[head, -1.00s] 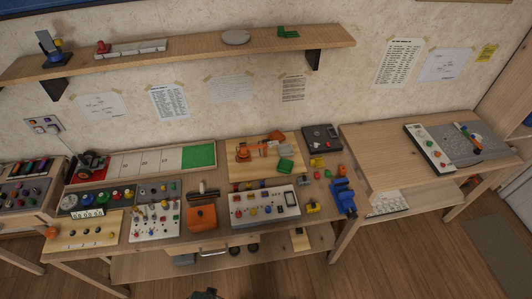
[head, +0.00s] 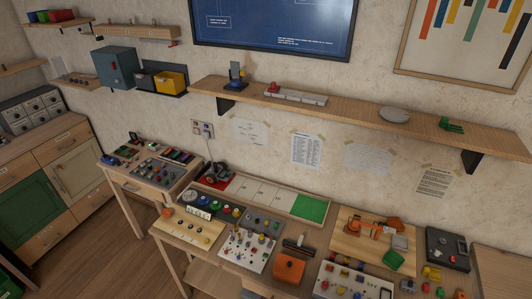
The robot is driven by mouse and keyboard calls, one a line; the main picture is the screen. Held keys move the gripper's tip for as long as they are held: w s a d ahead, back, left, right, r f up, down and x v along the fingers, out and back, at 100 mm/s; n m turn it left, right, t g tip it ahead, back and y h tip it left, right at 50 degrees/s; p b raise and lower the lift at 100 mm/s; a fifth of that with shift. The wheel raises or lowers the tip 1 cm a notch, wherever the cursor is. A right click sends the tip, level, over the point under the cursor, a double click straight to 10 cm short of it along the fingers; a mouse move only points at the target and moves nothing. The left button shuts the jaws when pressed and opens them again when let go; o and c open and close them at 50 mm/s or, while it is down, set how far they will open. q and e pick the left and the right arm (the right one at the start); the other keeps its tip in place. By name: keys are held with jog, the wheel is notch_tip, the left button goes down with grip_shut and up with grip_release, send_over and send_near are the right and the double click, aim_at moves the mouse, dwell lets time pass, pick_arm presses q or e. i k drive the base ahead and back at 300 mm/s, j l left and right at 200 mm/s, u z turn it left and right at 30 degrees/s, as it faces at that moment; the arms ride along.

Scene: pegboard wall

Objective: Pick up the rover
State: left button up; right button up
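The rover (head: 217,172) is a small dark wheeled vehicle with a thin upright mast. It stands on the red end of a long board at the back left of the main workbench. The board's pale middle strip (head: 262,192) is divided into sections, and its far end is a green square (head: 310,208). Neither of my grippers shows in the head view.
Knob panels (head: 245,248), an orange box (head: 289,268) and a wooden board with an orange arm model (head: 362,232) crowd the bench. A smaller table (head: 150,190) stands left, beyond a gap. A shelf (head: 350,112) hangs above. Open floor (head: 110,262) lies front left.

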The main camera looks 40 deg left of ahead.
aim_at(221, 174)
jog(key=u, duration=1.7)
jog(key=j+z, duration=0.15)
jog(key=z, duration=0.3)
jog(key=i+j+z, duration=0.1)
jog(key=z, duration=0.4)
jog(key=j+z, duration=0.3)
jog(key=z, duration=0.15)
jog(key=k+j+z, duration=0.2)
jog(key=j, duration=0.3)
jog(key=j+z, duration=0.15)
jog(key=j, duration=0.3)
jog(key=k+j+z, duration=0.2)
jog(key=j, duration=0.25)
jog(key=k+j+z, duration=0.15)
jog(key=j, duration=0.3)
jog(key=k+j+z, duration=0.2)
jog(key=j, duration=0.25)
jog(key=k+j+z, duration=0.15)
jog(key=j, duration=0.2)
